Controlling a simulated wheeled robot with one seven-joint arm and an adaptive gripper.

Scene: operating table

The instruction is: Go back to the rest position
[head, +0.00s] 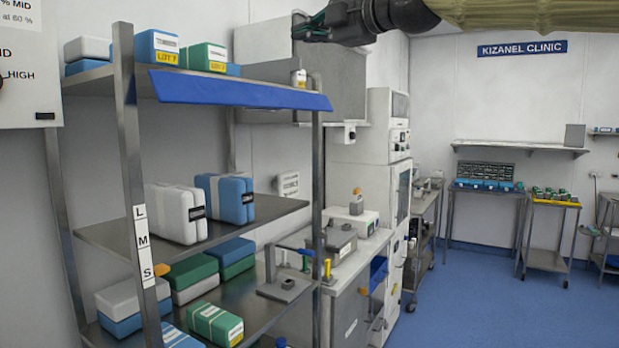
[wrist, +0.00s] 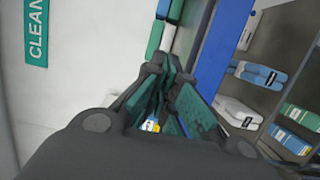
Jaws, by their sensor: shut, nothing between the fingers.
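My gripper (head: 308,30) shows at the top of the head view, at the end of my arm, which reaches in from the upper right. It is held in the air above and in front of the shelf rack (head: 122,160). In the wrist view my gripper (wrist: 165,62) has its fingers together, with nothing held between them. The rack's blue front strip (head: 240,90) is beyond and below it in the head view, and the strip also shows to the right of the fingers in the wrist view (wrist: 217,45).
Blue and green boxes (head: 205,56) lie on the top shelf. White and blue packs (head: 225,198) stand on the middle shelf. A counter (head: 350,285) and a tall white cabinet (head: 385,165) stand behind the rack. The blue floor (head: 490,300) is open at the right.

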